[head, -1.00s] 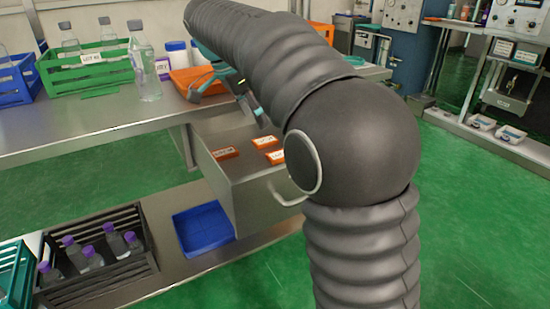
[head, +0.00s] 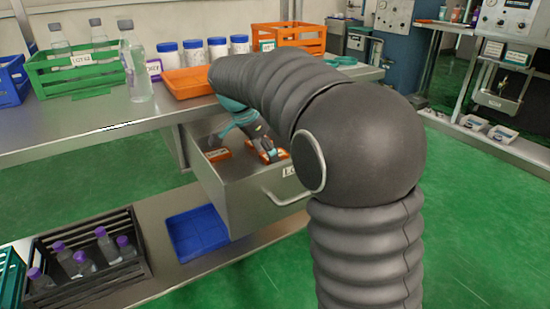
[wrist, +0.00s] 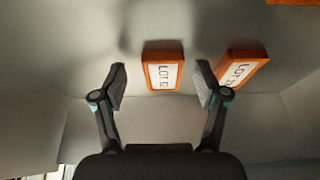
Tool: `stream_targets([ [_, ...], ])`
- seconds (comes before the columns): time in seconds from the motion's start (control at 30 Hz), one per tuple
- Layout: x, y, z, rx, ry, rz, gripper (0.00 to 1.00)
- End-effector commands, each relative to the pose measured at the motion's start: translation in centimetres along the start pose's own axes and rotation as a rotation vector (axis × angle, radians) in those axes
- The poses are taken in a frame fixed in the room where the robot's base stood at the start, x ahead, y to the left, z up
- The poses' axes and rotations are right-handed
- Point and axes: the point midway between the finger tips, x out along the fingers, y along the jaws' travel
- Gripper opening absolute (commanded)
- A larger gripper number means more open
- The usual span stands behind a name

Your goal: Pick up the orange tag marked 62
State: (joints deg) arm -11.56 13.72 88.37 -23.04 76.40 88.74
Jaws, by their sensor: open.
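Orange tags lie on the floor of an open grey metal drawer (head: 252,198). In the wrist view, one orange tag (wrist: 162,68) lies just beyond the gap between my fingertips, its white label reading "LOT" and then characters too blurred to be sure of. A second orange tag (wrist: 239,70) lies tilted to the right, past the right finger, its number also unclear. A third orange piece (wrist: 292,2) shows only at the top right edge. My gripper (wrist: 160,80) is open and empty, reaching down into the drawer. In the head view my gripper (head: 240,147) partly hides the tags.
The drawer walls close in around my gripper. Above stands a steel bench with an orange tray (head: 188,84), a green crate (head: 75,73) and white jars. Below are a blue tray (head: 197,232) and a dark crate (head: 88,280) of purple-capped bottles.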

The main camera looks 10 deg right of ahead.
Motion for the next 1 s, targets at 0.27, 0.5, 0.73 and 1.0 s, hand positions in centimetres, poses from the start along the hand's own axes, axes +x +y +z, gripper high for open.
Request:
stream_targets([
  [0.27,0.3,0.0,0.0,0.000,0.000,-0.001,0.73],
  [0.5,0.3,0.0,0.0,0.000,0.000,0.000,0.14],
  [0.73,0.3,0.0,0.0,0.000,0.000,0.000,0.14],
  [1.0,-1.9,-0.1,-0.9,0.001,0.000,-0.004,0.14],
])
